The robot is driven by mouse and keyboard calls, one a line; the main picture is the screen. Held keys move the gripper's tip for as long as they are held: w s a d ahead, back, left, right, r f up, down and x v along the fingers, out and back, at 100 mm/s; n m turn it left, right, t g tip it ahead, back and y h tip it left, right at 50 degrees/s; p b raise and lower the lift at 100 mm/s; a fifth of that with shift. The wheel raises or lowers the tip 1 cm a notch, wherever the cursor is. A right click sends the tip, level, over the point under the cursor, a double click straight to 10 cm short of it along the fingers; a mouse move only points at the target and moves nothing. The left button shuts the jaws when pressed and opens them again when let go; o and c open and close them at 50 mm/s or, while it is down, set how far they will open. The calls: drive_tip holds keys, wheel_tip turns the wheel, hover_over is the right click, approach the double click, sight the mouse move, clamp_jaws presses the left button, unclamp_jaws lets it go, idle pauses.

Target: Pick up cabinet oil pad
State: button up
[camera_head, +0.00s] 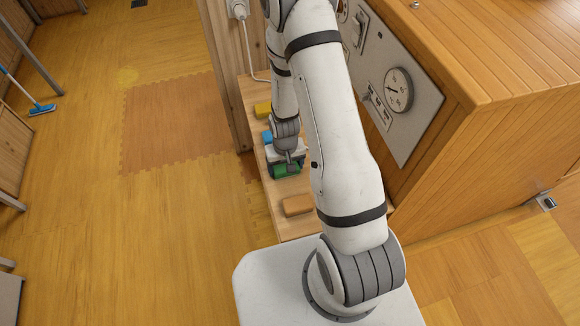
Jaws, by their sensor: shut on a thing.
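My gripper (288,160) reaches down to a narrow wooden shelf (276,215) beside the wooden cabinet. It is shut on a green pad-like block (283,172); the fingertips are small and partly hidden. I cannot tell whether the green block touches the shelf. A yellow block (263,109), a blue block (267,137) partly hidden by my arm, and an orange block (297,205) lie along the same shelf. No label shows which block is the cabinet oil pad.
The wooden cabinet (490,130) stands close on the right, with a gauge panel (385,75) facing the shelf. A wooden post (228,75) with a socket and cable stands behind.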

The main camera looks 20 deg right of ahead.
drive_tip(key=c, duration=0.4)
drive_tip(key=shift+r, duration=0.1)
wheel_tip(320, 180, up, 10)
drive_tip(key=shift+f+b, duration=0.1)
drive_tip(key=shift+b, duration=0.4)
drive_tip(key=o, duration=0.4)
drive_tip(key=shift+c, duration=1.3)
